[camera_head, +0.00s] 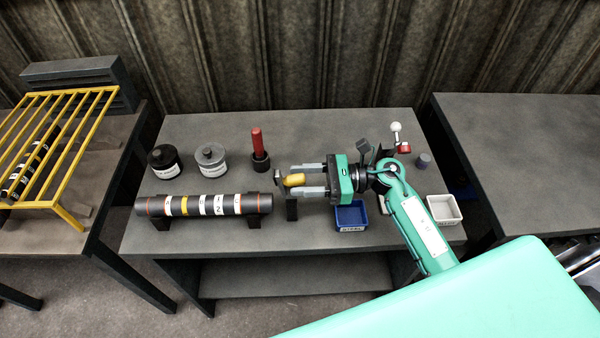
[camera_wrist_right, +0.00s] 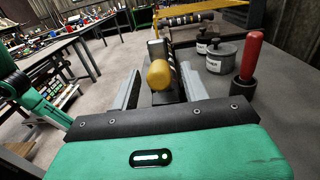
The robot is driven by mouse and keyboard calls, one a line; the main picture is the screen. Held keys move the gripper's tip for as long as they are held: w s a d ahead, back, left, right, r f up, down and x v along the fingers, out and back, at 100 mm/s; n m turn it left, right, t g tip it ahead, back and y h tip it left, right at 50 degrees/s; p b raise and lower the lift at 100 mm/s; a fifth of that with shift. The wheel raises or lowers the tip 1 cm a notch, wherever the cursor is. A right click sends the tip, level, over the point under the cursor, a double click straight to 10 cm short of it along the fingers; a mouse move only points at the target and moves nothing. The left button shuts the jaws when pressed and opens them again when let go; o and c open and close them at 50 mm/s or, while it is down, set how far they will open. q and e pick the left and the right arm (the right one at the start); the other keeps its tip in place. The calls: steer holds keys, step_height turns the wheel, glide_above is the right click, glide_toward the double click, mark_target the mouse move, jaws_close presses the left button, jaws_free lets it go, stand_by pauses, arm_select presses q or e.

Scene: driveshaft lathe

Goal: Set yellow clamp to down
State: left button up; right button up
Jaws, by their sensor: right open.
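The yellow clamp's rounded handle (camera_head: 294,180) is near the middle of the table in the head view. In the right wrist view, the yellow handle (camera_wrist_right: 158,74) points toward the camera, in front of a dark upright post. My right gripper (camera_head: 299,180) is open, with one grey finger on each side of the handle. In the right wrist view, gaps show between the handle and both fingers of the right gripper (camera_wrist_right: 158,84). The fingers and gripper body partly hide the clamp's base in the head view. My left gripper is not in view.
A dark banded shaft (camera_head: 205,205) lies on two supports at the left. A black pot (camera_head: 164,161), a grey pot (camera_head: 211,160) and a red-handled tool (camera_head: 258,147) stand behind it. A blue bin (camera_head: 350,217) and a white bin (camera_head: 444,209) sit on the right side.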

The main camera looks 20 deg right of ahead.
steer(key=shift+w+a, duration=0.1)
steer(key=shift+a, duration=0.3)
steer(key=shift+c, duration=0.5)
jaws_close()
